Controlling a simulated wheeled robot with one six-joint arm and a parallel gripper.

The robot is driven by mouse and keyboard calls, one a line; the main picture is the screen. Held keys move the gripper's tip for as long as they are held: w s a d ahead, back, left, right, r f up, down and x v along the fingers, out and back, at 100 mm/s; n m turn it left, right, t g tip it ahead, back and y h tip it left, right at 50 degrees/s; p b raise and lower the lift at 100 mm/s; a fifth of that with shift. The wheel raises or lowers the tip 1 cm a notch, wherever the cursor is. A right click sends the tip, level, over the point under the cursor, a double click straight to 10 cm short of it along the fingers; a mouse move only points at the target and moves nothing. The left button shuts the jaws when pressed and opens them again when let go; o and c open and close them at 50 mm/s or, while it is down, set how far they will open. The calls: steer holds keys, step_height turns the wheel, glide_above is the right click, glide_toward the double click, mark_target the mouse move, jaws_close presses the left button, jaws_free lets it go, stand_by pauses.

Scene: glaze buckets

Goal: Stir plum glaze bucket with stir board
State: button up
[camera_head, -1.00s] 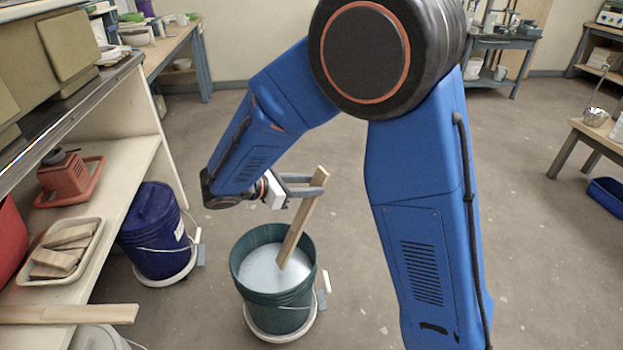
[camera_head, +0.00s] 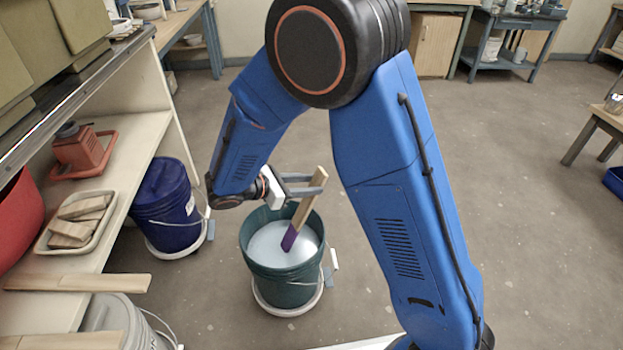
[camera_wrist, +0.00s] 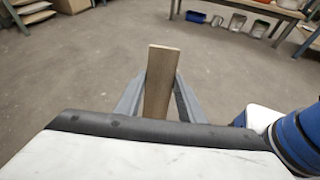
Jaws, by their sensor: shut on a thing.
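My gripper (camera_head: 308,184) is shut on the wooden stir board (camera_head: 304,209) near its upper end. The board is tilted over a dark green bucket (camera_head: 284,290), and its lower end is purple. That end shows against the pale bluish-white liquid (camera_head: 268,243) inside the rim; I cannot tell whether its tip touches the liquid. The wrist view shows the board's upper part (camera_wrist: 161,75) between the two grey fingers. A dark blue bucket (camera_head: 168,205) stands to the left; its contents are not visible. No label on the green bucket can be read.
The green bucket stands on a white round base (camera_head: 288,310). A shelf at left holds a tray (camera_head: 50,243) of blocks, a red vessel (camera_head: 18,222) and another board (camera_head: 75,282). A pale bucket (camera_head: 140,325) is below. Open floor (camera_head: 520,240) lies at right.

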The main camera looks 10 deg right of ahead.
mark_target(307, 200)
steer(key=shift+s+a+f, duration=0.1)
steer(key=shift+a+f, duration=0.3)
steer(key=shift+f, duration=0.6)
steer(key=shift+s+a+f, duration=0.1)
steer(key=shift+a+f, duration=0.3)
steer(key=shift+f, duration=0.6)
steer(key=shift+a+f, duration=0.4)
steer(key=shift+f, duration=0.6)
